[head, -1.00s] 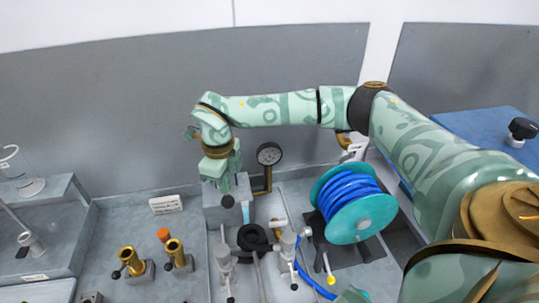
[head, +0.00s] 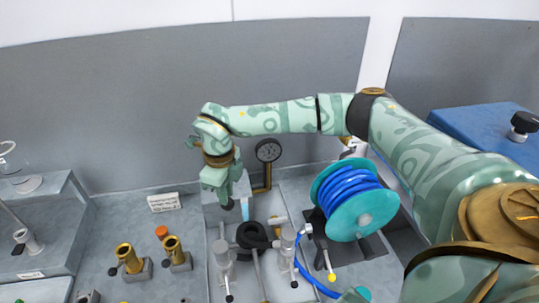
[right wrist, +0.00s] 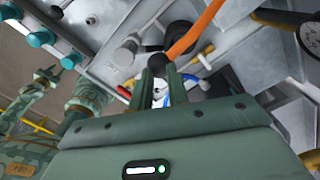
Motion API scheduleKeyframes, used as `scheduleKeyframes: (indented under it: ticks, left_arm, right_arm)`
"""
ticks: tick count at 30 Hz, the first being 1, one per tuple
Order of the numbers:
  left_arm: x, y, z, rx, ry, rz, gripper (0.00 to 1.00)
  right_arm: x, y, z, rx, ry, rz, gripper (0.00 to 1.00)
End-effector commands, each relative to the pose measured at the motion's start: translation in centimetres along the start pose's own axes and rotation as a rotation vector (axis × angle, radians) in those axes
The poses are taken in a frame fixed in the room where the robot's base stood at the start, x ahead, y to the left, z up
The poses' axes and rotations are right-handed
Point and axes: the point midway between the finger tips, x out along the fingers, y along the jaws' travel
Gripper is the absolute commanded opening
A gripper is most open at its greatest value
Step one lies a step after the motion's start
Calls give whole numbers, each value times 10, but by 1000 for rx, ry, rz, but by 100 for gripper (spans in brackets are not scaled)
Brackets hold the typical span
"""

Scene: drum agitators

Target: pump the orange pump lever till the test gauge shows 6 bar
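The orange pump lever (right wrist: 195,30) runs from the upper edge of the right wrist view to a black knob (right wrist: 156,66). My right gripper (right wrist: 158,84) has its two fingers on either side of this knob, apparently shut on it. The test gauge (head: 268,150) stands right of the gripper on a brass pipe. Its dial is too small to read.
A teal reel of blue hose (head: 363,212) stands right of the gripper. Grey valves (head: 222,252) and a black coil (head: 252,236) lie in front. The grey wall is close behind.

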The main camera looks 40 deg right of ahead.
Motion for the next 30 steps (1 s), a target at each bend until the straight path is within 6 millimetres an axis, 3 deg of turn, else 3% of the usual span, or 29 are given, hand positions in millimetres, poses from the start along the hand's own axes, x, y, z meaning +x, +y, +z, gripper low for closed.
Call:
scheduleKeyframes:
  ticks: [1, 3, 18, 23, 30]
  left_arm:
    - [9, 1, 2, 0, -2, 1, 36]
    - [14, 1, 4, 0, -4, 1, 36]
    - [50, 4, 11, 0, -13, 4, 36]
    - [36, 2, 8, 0, -9, 3, 36]
    - [-21, -2, -4, 0, 3, -2, 36]
  right_arm:
    - [18, -1, -3, 0, 11, -3, 13]
    - [30, 0, -4, -1, 11, -4, 13]
    - [105, 2, -7, 1, 10, -8, 13]
    - [87, 1, -7, 1, 8, -10, 13]
    - [14, -4, -3, 3, 5, -9, 13]
